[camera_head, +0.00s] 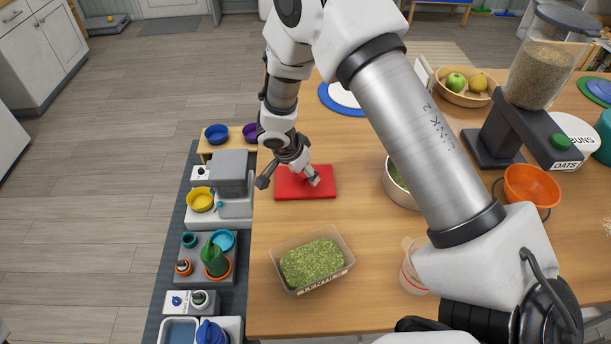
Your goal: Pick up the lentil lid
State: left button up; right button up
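A flat red rectangular piece (290,191), which looks like the lentil lid, lies on the wooden table near its left edge. A clear rectangular container (340,243) of green lentils, with a label on its front, stands below it, open at the top. My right gripper (289,181) hangs over the red piece with its fingers spread apart, one past the left edge and one over the red surface. Whether it touches the red piece cannot be told. The gripper hides part of the red piece's upper left. My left gripper is not in view.
A white bowl (391,187) with green contents is partly hidden behind my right arm. A clear cup (411,272) stands right of the lentils. A grain dispenser (541,75), orange bowl (533,184) and fruit basket (465,97) stand at right. Shelves (178,245) with small items adjoin the table's left edge.

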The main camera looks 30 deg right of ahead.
jog(key=shift+w+d+f, duration=0.1)
jog(key=shift+d+f, duration=0.1)
jog(key=shift+d, duration=0.05)
jog(key=shift+a+r, duration=0.25)
jog(key=shift+a, duration=0.05)
jog(key=c, duration=0.3)
jog(key=shift+s+a+r, duration=0.1)
jog(key=shift+s+a, duration=0.1)
jog(key=shift+s, duration=0.05)
jog(key=c, duration=0.6)
grip_shut()
jog(key=shift+d, duration=0.15)
